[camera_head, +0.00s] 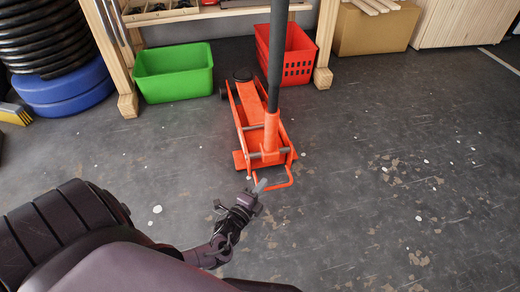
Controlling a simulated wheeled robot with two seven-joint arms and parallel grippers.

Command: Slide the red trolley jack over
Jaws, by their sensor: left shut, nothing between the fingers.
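The red-orange trolley jack (245,111) stands on the dark floor in the upper middle of the head view. Its long handle, orange at the foot and black above, rises out of the top of the picture. A thin orange loop (289,183) sticks out at its near end. My left gripper (260,186) is shut and empty, close by the left side of this loop; I cannot tell whether it touches. My right gripper is not in view.
A green bin (173,73) and a red crate (300,62) stand under the wooden workbench (128,104) behind the jack. A cardboard box (375,32) is at the back right. The scuffed floor (410,150) to the right is clear.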

